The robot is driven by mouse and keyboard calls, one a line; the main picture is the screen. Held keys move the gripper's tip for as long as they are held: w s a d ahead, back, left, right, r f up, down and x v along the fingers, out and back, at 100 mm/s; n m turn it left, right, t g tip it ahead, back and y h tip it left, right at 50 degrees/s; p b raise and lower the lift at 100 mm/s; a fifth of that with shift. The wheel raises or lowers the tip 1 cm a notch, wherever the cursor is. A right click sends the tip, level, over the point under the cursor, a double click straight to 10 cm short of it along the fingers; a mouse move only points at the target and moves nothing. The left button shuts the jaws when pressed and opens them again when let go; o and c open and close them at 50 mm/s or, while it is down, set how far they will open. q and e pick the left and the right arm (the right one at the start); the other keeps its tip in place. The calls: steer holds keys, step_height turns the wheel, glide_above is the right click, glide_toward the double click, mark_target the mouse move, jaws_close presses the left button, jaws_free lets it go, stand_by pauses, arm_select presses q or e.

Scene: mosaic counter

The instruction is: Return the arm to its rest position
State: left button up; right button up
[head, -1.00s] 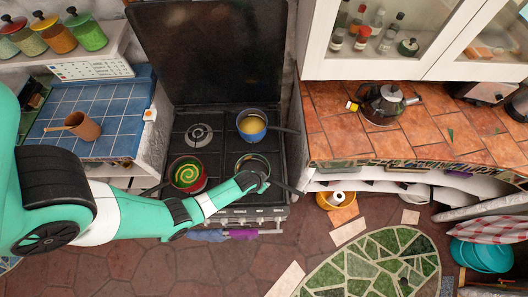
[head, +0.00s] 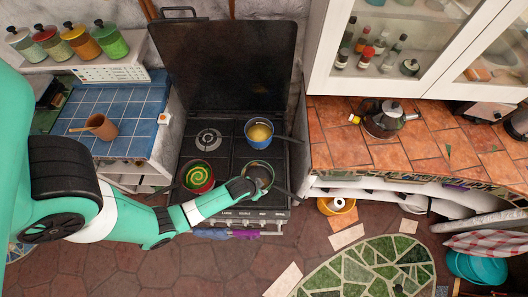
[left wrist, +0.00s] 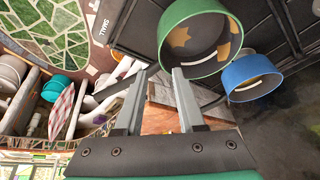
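My left arm reaches in from the left in the head view. Its gripper (head: 256,184) is over the front right of the stove (head: 222,150), overlapping a green-rimmed pot (head: 259,170). In the left wrist view the two fingers (left wrist: 158,74) stand apart with nothing held between them. The green-rimmed pot (left wrist: 193,45) is just beyond the right fingertip there; I cannot tell whether they touch. My right gripper is not in view.
A blue pot (head: 259,133) with yellow contents sits behind, and a red pot (head: 198,178) with a green swirl sits left. Pot handles stick out over the stove's sides. A brown mug (head: 102,127) stands on the blue-tiled counter (head: 134,104). A kettle (head: 386,119) stands on the right counter.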

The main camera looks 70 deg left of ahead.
arm_select(q)
steer(key=shift+s+r, duration=0.15)
steer(key=shift+r, duration=0.15)
